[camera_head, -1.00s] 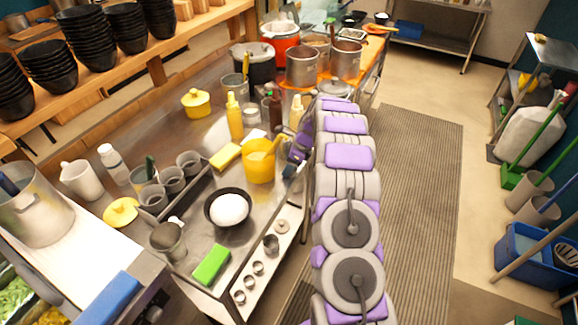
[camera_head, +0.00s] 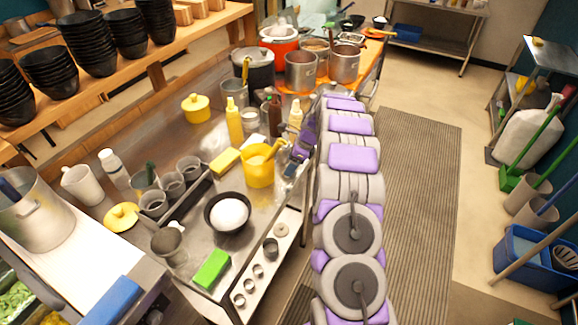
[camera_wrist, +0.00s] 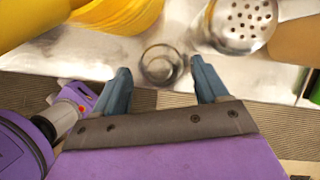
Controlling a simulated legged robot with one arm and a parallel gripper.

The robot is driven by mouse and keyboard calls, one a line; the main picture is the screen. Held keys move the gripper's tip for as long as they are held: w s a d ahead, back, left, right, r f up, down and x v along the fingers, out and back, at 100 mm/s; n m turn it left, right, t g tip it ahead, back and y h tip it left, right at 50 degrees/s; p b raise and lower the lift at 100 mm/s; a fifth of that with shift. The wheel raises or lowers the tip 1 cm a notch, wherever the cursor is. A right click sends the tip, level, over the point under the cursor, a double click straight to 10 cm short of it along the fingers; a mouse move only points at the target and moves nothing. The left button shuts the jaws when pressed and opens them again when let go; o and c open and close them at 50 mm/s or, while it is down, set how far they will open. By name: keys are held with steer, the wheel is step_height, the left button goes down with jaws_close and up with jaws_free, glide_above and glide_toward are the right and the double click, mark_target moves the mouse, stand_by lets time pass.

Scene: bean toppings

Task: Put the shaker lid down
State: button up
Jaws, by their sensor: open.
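In the wrist view a small round, shiny metal piece (camera_wrist: 160,65), which looks like the shaker lid, rests on the steel counter between my fingertips, near the counter's edge. My gripper (camera_wrist: 160,82) is open, one blue finger on each side, and I see no grip on the piece. A metal shaker top with holes (camera_wrist: 240,22) shows just to its right. In the head view my gripper (camera_head: 294,165) is at the counter's right edge, beside the yellow container; the lid cannot be made out there.
The yellow container (camera_head: 257,169) stands close on the left, with a yellow block (camera_head: 224,160) beside it. Sauce bottles (camera_head: 235,120) stand behind. A black bowl (camera_head: 214,227) with white contents and a green sponge (camera_head: 211,270) are nearer. The floor mat (camera_head: 420,180) at right is clear.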

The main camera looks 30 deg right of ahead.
steer(key=p+v, duration=0.2)
steer(key=v, duration=0.6)
steer(key=shift+r, duration=0.3)
steer(key=shift+s+d, duration=0.1)
